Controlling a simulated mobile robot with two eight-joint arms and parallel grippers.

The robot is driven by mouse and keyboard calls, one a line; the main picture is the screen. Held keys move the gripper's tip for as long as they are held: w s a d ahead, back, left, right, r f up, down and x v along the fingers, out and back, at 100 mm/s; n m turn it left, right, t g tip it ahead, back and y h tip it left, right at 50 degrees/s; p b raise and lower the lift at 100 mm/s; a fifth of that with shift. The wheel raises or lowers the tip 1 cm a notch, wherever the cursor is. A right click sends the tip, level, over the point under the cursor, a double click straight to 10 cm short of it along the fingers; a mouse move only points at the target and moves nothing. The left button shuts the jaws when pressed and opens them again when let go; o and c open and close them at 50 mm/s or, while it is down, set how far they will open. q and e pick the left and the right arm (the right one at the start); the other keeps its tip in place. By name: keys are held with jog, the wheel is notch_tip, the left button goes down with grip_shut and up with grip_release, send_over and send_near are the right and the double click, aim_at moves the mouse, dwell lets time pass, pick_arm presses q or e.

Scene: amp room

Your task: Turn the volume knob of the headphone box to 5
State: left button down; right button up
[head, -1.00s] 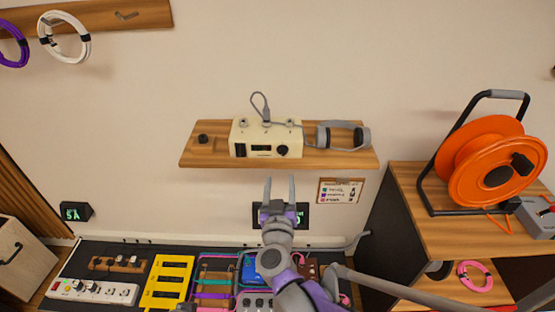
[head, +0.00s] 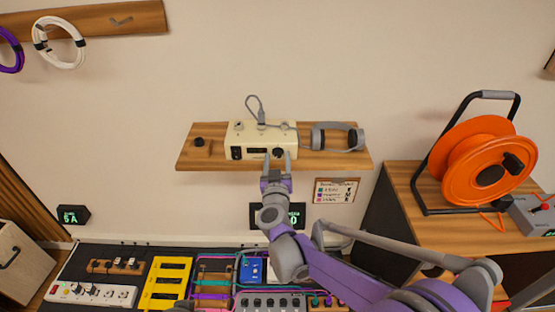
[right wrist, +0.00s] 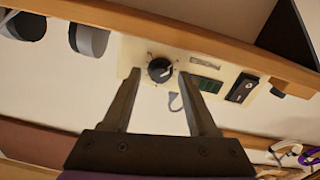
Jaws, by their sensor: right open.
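The headphone box (head: 261,134) is a cream box on a wooden wall shelf. Its black volume knob (head: 278,151) is on the right of its front face. In the right wrist view, the knob (right wrist: 160,70) has a light pointer mark and small ticks around it; the numbers are too small to read. My right gripper (head: 277,160) is open in front of the knob. In the right wrist view, the right gripper's fingertips (right wrist: 160,75) appear on either side of the knob with gaps; contact cannot be seen. My left gripper is not in view.
Grey headphones (head: 336,137) lie on the shelf (head: 220,160) right of the box, and a small dark knob-like item (head: 199,142) left of it. A pedalboard with several devices (head: 165,280) lies below. An orange cable reel (head: 485,165) stands on the right cabinet.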

grip_shut()
